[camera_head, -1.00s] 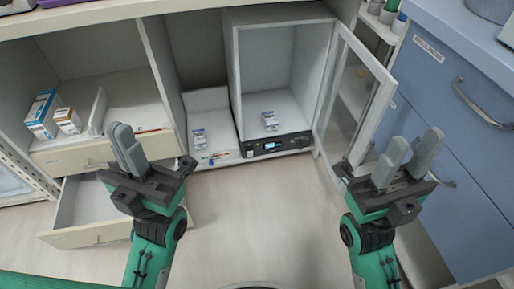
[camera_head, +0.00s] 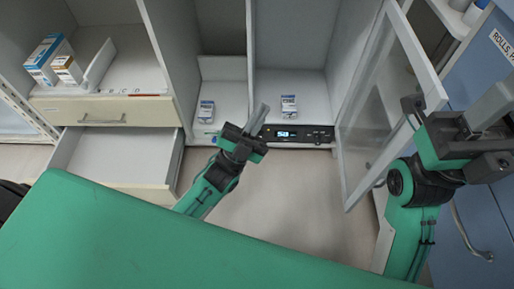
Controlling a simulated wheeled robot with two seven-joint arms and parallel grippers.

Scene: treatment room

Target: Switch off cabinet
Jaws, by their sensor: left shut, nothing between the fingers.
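The cabinet (camera_head: 298,85) stands open at the centre, its glass door (camera_head: 375,95) swung out to the right. Its dark control panel (camera_head: 312,134) runs along the bottom front edge, with a lit blue display (camera_head: 284,134) and small controls to the right. A small box (camera_head: 288,104) stands inside. My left gripper (camera_head: 260,112) is shut and empty, its fingertips in front of the panel's left end, covering part of it; contact cannot be told. My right gripper (camera_head: 500,115) is at the right, beyond the open door, its fingers partly cut off by the frame edge.
An open drawer (camera_head: 115,160) juts out at the lower left. Another small box (camera_head: 206,111) is in the bay left of the cabinet. Blue drawers (camera_head: 480,190) stand at the right. Floor (camera_head: 290,190) is clear before the panel.

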